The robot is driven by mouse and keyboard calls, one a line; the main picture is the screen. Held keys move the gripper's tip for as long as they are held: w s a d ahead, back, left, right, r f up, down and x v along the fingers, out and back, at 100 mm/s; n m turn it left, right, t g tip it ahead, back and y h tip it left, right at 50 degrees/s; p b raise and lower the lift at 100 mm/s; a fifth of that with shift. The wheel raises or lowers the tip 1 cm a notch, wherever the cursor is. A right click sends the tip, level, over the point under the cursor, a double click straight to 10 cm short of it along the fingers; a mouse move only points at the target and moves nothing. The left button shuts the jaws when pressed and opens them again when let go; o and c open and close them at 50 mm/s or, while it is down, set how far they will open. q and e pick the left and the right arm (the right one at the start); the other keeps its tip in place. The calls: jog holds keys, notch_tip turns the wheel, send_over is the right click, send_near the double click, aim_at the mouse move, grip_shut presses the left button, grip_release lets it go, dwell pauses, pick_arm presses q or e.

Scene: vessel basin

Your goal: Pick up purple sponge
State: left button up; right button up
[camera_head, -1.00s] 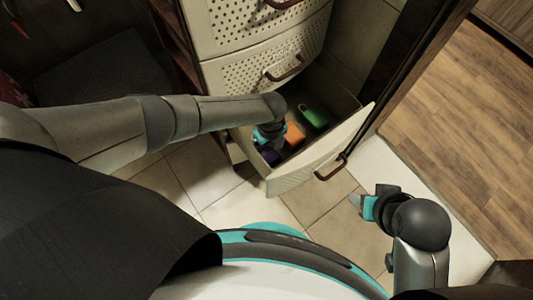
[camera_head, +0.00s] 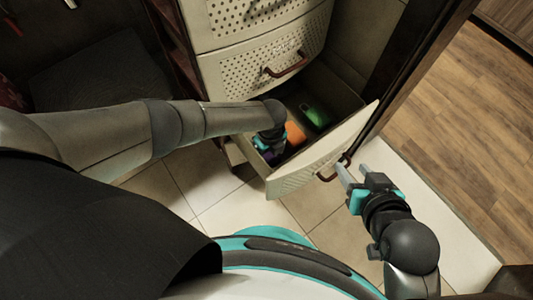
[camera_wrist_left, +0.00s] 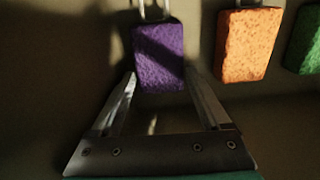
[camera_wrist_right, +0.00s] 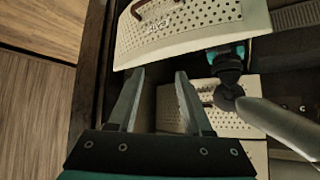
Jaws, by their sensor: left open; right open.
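The purple sponge (camera_wrist_left: 159,55) lies in the open drawer. In the left wrist view it sits between and just beyond the two open fingers of my left gripper (camera_wrist_left: 160,85). In the head view the purple sponge (camera_head: 268,156) is mostly hidden by my left gripper (camera_head: 268,143), which reaches down into the drawer. I cannot tell whether the fingers touch the sponge. My right gripper (camera_head: 357,178) is open and empty outside the drawer, close to its handle (camera_head: 330,174); its fingers (camera_wrist_right: 155,95) also show in the right wrist view.
The open drawer (camera_head: 310,165) also holds an orange sponge (camera_head: 295,134) and a green sponge (camera_head: 315,115), both right of the purple one. Closed drawers (camera_head: 265,75) stand above. The dark cabinet side panel (camera_head: 420,65) rises at the right. Tiled floor is free in front.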

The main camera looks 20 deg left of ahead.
pick_arm(q)
jog(key=shift+f+b, duration=0.4)
jog(key=shift+f, duration=0.3)
pick_arm(e)
jog(key=shift+w+a+r+t+y, duration=0.1)
jog(key=shift+w+a+t+y, duration=0.2)
jog(key=shift+a+t, duration=0.2)
jog(key=shift+w+a+r+t+y, duration=0.1)
jog(key=shift+w+a+t+y, duration=0.15)
jog(key=shift+a+t, duration=0.25)
pick_arm(q)
jog(key=c, duration=1)
jog(key=shift+r, duration=0.1)
pick_arm(e)
jog(key=shift+d, duration=0.1)
